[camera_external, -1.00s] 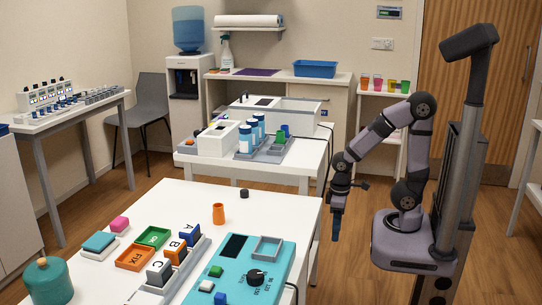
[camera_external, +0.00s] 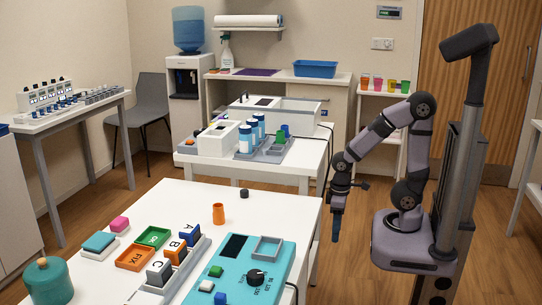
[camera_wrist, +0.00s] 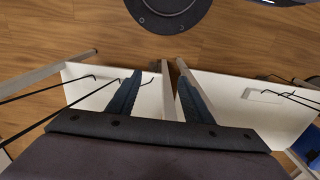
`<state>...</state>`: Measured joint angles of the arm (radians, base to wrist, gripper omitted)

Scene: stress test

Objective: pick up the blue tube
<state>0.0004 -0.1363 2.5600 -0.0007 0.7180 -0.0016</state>
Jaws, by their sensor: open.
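A small blue piece (camera_external: 285,130) stands beside a green one (camera_external: 280,137) at the grey rack on the back table; it could be the blue tube, but it is too small to be sure. Several white-and-blue bottles (camera_external: 245,139) stand just left of it. Small blue items (camera_external: 66,105) also stand in a rack on the far left table. My gripper (camera_external: 336,238) points down over the floor, to the right of the tables and well away from all of these. In the wrist view my gripper (camera_wrist: 158,76) has its fingers apart with nothing between them.
The front table (camera_external: 190,200) holds a teal device (camera_external: 225,275), lettered blocks (camera_external: 177,246), an orange cup (camera_external: 218,213) and a teal jar (camera_external: 47,282). The back table (camera_external: 310,165) stands behind it. Floor (camera_wrist: 220,50) and white tabletops show in the wrist view.

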